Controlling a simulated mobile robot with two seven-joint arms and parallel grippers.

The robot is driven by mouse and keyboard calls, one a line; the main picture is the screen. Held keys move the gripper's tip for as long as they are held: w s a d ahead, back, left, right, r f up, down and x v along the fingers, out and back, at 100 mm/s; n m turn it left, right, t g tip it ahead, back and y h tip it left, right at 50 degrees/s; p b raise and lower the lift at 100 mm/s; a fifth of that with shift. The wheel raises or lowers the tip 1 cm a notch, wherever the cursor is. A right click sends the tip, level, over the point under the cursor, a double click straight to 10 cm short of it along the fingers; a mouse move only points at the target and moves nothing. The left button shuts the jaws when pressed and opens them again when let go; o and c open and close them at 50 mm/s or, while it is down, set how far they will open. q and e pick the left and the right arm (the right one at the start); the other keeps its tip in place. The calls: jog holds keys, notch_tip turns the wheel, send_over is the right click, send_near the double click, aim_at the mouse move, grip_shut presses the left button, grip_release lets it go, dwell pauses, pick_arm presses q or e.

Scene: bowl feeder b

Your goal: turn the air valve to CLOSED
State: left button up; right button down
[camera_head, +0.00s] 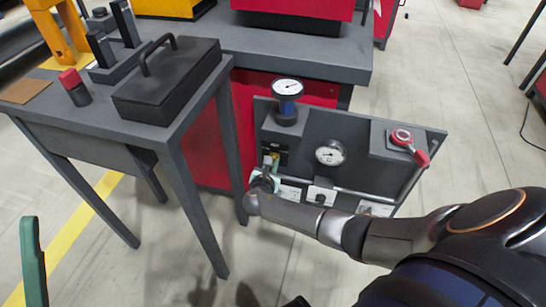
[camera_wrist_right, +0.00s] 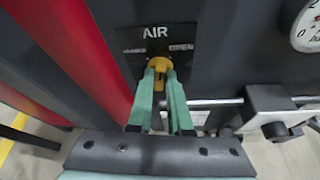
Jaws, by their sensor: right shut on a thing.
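The air valve (camera_wrist_right: 158,64) has a yellow handle on a dark plate marked AIR (camera_wrist_right: 155,33) in the right wrist view. Two small labels flank it, too small to read surely. My right gripper (camera_wrist_right: 163,75) is shut on the yellow handle with its green fingers, which hide part of it. In the head view my right gripper (camera_head: 266,178) is at the left end of the grey panel (camera_head: 365,145), and the valve is mostly hidden there. A single green finger-like piece (camera_head: 33,262) at the lower left seems to be my left gripper; its opening does not show.
A grey table (camera_head: 150,128) with a black lidded box (camera_head: 168,80) stands at the left. Open floor lies right of the panel.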

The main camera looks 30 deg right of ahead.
pick_arm(q)
jog(key=shift+y, duration=0.3)
jog(key=shift+w+d+f+b, duration=0.15)
jog(key=shift+f+b, duration=2.05)
pick_arm(e)
jog(key=shift+w+a+f+n+g+h, duration=0.1)
jog(key=shift+w+a+n+g+h, duration=0.1)
jog(key=shift+n+g+h, duration=0.75)
jog(key=shift+w+a+f+n+g+h, duration=0.15)
jog(key=shift+n+h, duration=0.3)
jog(key=shift+n, duration=1.15)
jog(key=shift+w+a+r+n+g+h, duration=0.1)
jog(key=shift+w+n+g+h, duration=0.15)
jog(key=shift+n+g+h, duration=0.7)
pick_arm(q)
jog(key=shift+n, duration=0.3)
pick_arm(e)
jog(key=shift+d+n+t+y, duration=0.1)
jog(key=shift+n+t+y, duration=0.15)
jog(key=shift+n+t, duration=0.15)
jog(key=c, duration=0.8)
grip_release()
jog(key=shift+c, duration=0.2)
pick_arm(q)
jog(key=shift+r, duration=0.15)
